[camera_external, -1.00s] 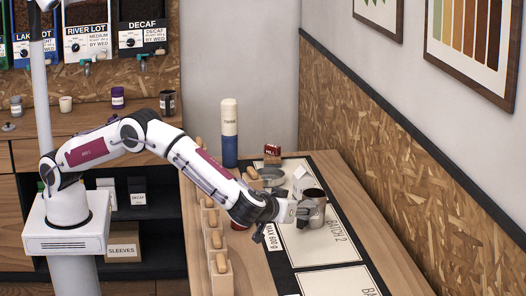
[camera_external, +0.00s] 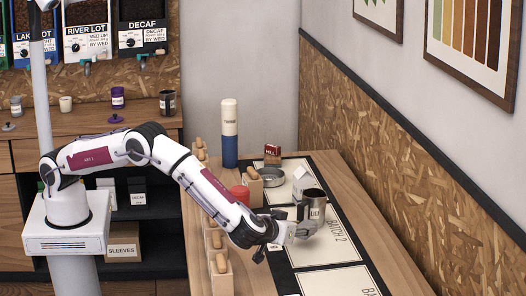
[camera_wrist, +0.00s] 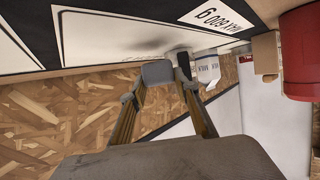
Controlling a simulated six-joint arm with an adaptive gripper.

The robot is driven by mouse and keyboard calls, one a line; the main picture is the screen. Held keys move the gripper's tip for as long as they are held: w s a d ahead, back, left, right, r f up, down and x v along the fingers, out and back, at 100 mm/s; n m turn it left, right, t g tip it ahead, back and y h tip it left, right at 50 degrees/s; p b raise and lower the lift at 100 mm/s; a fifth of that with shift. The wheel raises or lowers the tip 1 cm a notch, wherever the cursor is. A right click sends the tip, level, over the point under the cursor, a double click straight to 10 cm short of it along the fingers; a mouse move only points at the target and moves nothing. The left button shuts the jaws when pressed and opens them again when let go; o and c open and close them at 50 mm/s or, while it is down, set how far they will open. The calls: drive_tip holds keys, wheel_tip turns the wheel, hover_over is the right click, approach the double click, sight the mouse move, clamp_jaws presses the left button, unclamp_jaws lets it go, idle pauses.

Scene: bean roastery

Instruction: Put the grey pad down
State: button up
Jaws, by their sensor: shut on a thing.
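The grey pad (camera_wrist: 157,72) shows in the wrist view as a small grey block between my fingertips. My gripper (camera_wrist: 158,78) is shut on it, with one finger on each side. In the external view my gripper (camera_external: 303,229) is low over the mat, in front of the metal cup (camera_external: 315,203). There the pad is too small to tell from the fingertips. I cannot tell whether the pad touches the surface below.
The dark mat has pale panels, one marked BATCH 2 (camera_external: 342,233). A red-topped item (camera_external: 239,193), a wooden-handled block (camera_external: 254,186), a round metal dish (camera_external: 273,177) and a small white carton (camera_external: 301,180) stand nearby. The front panel (camera_external: 330,281) looks clear.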

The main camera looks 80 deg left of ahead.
sight(299, 238)
drive_tip(key=shift+f, duration=1.5)
drive_tip(key=shift+f, duration=0.15)
drive_tip(key=o, duration=1)
drive_tip(key=shift+d+r, duration=0.1)
drive_tip(key=shift+r, duration=0.1)
drive_tip(key=shift+v, duration=3.65)
